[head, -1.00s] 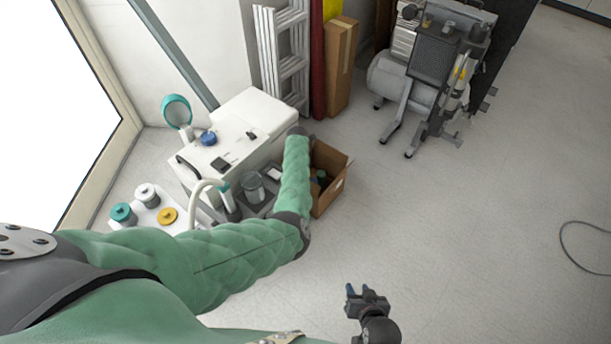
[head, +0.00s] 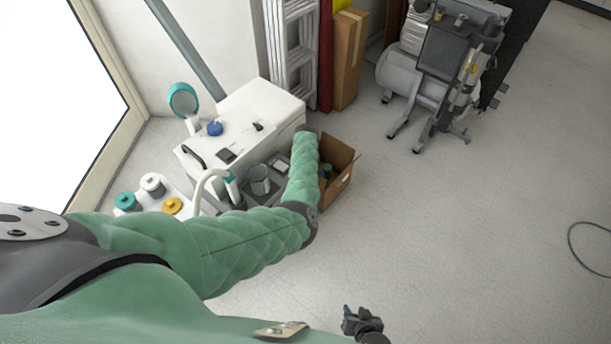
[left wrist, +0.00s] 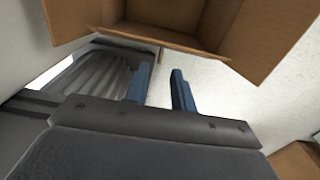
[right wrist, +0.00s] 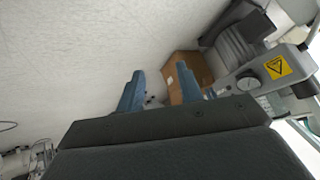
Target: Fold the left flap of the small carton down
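The small carton (head: 337,186) stands open on the floor beside the white cabinet, with dark and teal items inside. My left forearm covers its left side in the head view, hiding the left flap and my left gripper there. In the left wrist view the open carton (left wrist: 165,36) fills the top, with raised cardboard panels at left and right. My left gripper (left wrist: 159,80) is open and empty, its blue fingers just below the carton's near edge and apparently not touching it. My right gripper (head: 358,320) is low in the head view; the right wrist view shows it (right wrist: 170,82) open and empty.
A white cabinet (head: 262,100) and a grey tray with a clear jar (head: 260,180) stand left of the carton. A tall carton (head: 348,60) and ladder are behind. A grey compressor (head: 440,70) stands back right. The floor at right is clear except for a cable (head: 580,245).

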